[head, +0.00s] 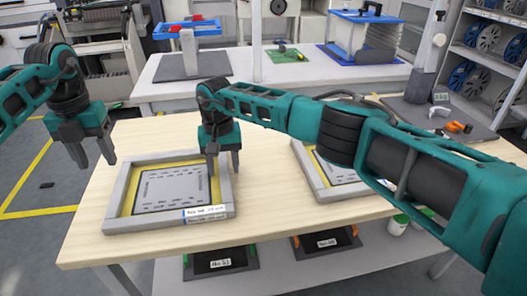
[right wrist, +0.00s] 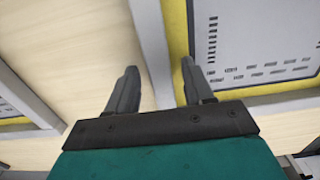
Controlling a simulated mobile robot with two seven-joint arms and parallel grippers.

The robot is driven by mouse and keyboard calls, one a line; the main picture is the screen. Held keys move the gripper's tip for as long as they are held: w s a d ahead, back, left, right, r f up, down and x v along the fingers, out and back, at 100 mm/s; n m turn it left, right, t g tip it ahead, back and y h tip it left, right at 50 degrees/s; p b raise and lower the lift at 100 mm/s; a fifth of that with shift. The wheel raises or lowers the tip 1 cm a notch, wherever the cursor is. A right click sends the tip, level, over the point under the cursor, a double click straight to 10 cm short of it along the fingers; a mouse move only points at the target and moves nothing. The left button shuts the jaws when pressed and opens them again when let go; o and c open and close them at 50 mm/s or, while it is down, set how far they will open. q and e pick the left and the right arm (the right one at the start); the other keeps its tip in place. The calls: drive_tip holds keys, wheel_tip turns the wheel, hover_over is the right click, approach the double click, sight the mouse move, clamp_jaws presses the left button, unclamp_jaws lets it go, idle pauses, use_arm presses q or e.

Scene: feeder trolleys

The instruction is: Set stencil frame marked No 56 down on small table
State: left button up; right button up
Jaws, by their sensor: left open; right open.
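A grey stencil frame (head: 110,205) with a yellow inner border and a grey stencil sheet lies flat on the left of the light wood table (head: 265,215). Its front label is too small to read. My right gripper (head: 223,173) is open and empty, pointing down at this frame's right side bar. In the right wrist view the bar (right wrist: 151,50) runs between the open fingers (right wrist: 160,88); contact cannot be told. A second, similar frame (head: 310,172) lies to the right, partly hidden by my right arm. My left gripper (head: 95,162) is open and empty, left of the first frame.
Below the table, a shelf holds dark items labelled about No 53 (head: 220,264) and No 50 (head: 320,242). A white bench (head: 245,67) with a blue-framed unit stands behind. A reel rack (head: 485,45) is at back right. Bare wood lies between the two frames.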

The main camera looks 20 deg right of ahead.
drive_tip(key=shift+r, duration=0.4)
use_arm(q)
drive_tip(key=shift+r, duration=0.35)
use_arm(e)
wheel_tip(320, 180, up, 11)
